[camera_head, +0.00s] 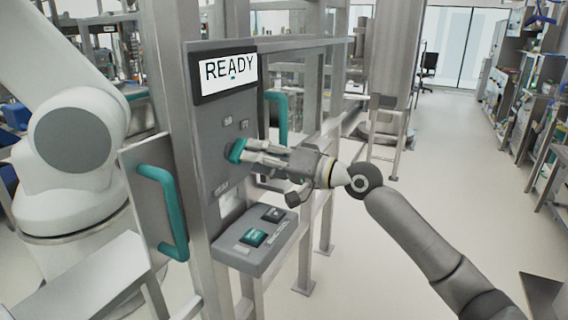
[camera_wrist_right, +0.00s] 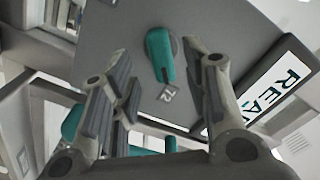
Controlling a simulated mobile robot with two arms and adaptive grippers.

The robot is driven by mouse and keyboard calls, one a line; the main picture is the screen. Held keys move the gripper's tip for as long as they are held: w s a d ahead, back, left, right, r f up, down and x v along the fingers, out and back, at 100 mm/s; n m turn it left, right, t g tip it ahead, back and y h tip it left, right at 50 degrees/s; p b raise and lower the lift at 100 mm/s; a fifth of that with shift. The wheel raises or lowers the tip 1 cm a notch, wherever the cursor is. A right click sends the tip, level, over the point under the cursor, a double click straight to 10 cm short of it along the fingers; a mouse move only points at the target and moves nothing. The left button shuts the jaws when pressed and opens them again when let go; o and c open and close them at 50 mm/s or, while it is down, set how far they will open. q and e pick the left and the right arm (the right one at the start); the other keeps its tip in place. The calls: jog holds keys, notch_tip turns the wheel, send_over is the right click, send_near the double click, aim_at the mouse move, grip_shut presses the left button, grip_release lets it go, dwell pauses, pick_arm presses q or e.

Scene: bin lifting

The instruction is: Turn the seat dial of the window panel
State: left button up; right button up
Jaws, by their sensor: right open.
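The grey window panel (camera_head: 225,183) has a screen reading READY (camera_head: 229,73) at its top. A teal dial (camera_head: 237,150) sits on its face below small labels. In the right wrist view the teal dial (camera_wrist_right: 160,55) is a long knob on a round base. My right gripper (camera_head: 251,152) reaches the panel from the right, with its fingertips close to the dial. In the wrist view my right gripper (camera_wrist_right: 158,60) is open, with the dial showing between its spread fingers. I cannot tell whether a finger touches it. My left gripper is not in view.
Below the dial a button box (camera_head: 256,243) with a green and a black button juts out. A teal handle (camera_head: 163,212) stands at the panel's left, another (camera_head: 277,116) behind at right. A large white arm (camera_head: 72,150) fills the left. Open floor lies right.

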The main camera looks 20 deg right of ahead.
jog(key=v, duration=0.8)
dwell(0.4)
